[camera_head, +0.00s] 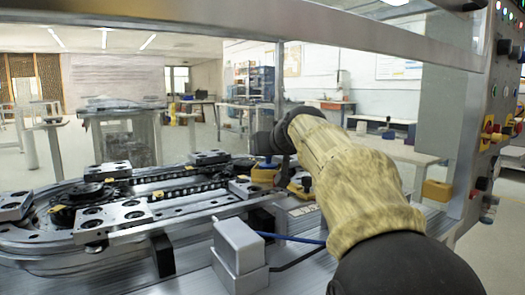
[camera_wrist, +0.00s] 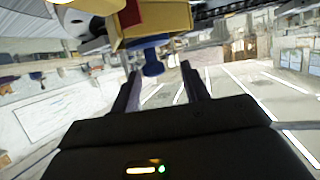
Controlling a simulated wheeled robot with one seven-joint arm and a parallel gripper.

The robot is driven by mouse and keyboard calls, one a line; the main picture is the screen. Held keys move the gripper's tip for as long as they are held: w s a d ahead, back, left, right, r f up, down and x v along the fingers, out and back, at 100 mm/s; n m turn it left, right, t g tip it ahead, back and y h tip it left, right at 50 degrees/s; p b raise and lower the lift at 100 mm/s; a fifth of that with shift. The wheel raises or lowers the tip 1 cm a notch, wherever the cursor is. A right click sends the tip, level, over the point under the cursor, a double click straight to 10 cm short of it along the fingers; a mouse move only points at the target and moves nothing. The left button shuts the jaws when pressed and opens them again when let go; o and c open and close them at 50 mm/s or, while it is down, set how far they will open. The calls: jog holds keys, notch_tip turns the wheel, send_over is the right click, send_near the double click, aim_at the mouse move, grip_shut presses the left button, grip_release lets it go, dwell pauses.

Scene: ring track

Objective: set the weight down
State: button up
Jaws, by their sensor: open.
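A yellow block with a blue knob, which looks like the weight (camera_head: 264,174), sits at the right end of the ring track (camera_head: 165,212). The weight also shows in the wrist view (camera_wrist: 165,22), with its blue knob pointing toward the gap between my fingertips. My gripper (camera_wrist: 158,70) is open, its two dark fingers apart on either side of the knob's end, with nothing clamped. In the head view my gripper (camera_head: 265,145) is dark and small, just above the weight, and its fingers are hard to make out.
Several metal carriers (camera_head: 113,215) sit on the track. A grey box (camera_head: 239,250) stands in front. A metal frame post (camera_head: 279,80) rises behind my gripper, and a control panel (camera_head: 500,110) is at right.

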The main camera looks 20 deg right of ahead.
jog(key=v, duration=0.2)
jog(key=p+v, duration=0.1)
jog(key=v, duration=0.5)
jog(key=shift+d+p, duration=0.3)
jog(key=shift+p, duration=0.05)
jog(key=shift+s+a+r, duration=0.1)
jog(key=shift+s, duration=0.3)
jog(key=shift+w, duration=0.1)
jog(key=shift+a, duration=0.1)
